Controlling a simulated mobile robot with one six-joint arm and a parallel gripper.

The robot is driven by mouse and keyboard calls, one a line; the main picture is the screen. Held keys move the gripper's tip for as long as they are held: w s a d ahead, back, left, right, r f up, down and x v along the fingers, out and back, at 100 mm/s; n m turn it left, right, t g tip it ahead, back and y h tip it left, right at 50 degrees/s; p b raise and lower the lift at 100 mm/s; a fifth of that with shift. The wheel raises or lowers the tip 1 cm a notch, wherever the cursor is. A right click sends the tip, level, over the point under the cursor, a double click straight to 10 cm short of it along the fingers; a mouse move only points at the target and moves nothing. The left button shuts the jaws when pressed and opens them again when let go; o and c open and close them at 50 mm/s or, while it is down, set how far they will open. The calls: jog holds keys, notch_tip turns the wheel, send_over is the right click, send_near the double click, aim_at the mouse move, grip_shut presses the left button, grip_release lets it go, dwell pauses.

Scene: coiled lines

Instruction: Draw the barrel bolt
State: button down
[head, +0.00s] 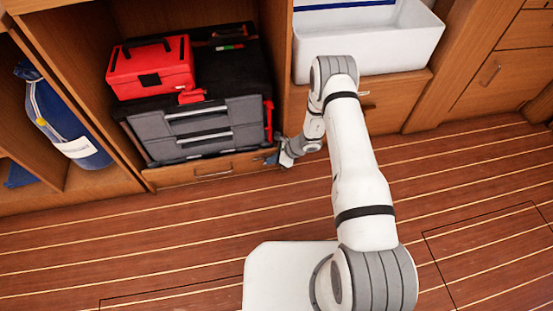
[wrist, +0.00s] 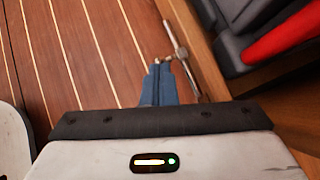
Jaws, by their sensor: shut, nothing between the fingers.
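My gripper (head: 272,158) is low in front of the right end of the wooden drawer under the grey toolbox. In the wrist view, its blue fingers (wrist: 160,82) are shut together and empty. A slim metal rod (wrist: 173,37) with a small fitting partway along it runs beside the wooden front, just right of the fingertips. It may be the barrel bolt or the drawer's handle; I cannot tell which. The fingertips look close to it, but whether they touch is unclear. No bolt can be made out in the head view.
The wooden drawer front (head: 175,180) has a metal pull (head: 213,173). Above it stand a grey toolbox (head: 205,120) and a red case (head: 150,68). A white bin (head: 400,40) and a blue bag (head: 65,125) flank them. The plank floor (head: 120,240) in front is clear.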

jog(key=d+f+p+v, duration=0.1)
jog(key=p+v, duration=0.3)
jog(key=v, duration=0.9)
jog(key=shift+d+r, duration=0.25)
jog(key=shift+r, duration=0.05)
jog(key=shift+s, duration=0.1)
jog(key=s+r+n+h+p, duration=0.1)
jog(key=r+n+p, duration=0.25)
jog(key=r, duration=0.95)
jog(key=s+r+n+g+p, duration=0.1)
jog(key=s+r+n+p, duration=0.3)
jog(key=r, duration=0.9)
jog(key=w+r+n+h+p, duration=0.15)
jog(key=r+p, duration=0.35)
jog(key=r, duration=0.8)
jog(key=s+d+r+n+t+h+p, duration=0.1)
jog(key=s+r+p, duration=0.4)
jog(key=r, duration=0.6)
jog(key=s+d+r+n+h+p, duration=0.3)
jog(key=s+r+n+p, duration=0.2)
jog(key=s+r, duration=0.5)
jog(key=s+d+r+n+t+h+p, duration=0.1)
jog(key=s+r+n+p, duration=0.3)
jog(key=r, duration=0.9)
jog(key=s+d+h+p, duration=0.1)
jog(key=s, duration=0.2)
jog(key=shift+s+d+t, duration=0.3)
jog(key=shift+s+d, duration=0.05)
jog(key=shift+s, duration=0.05)
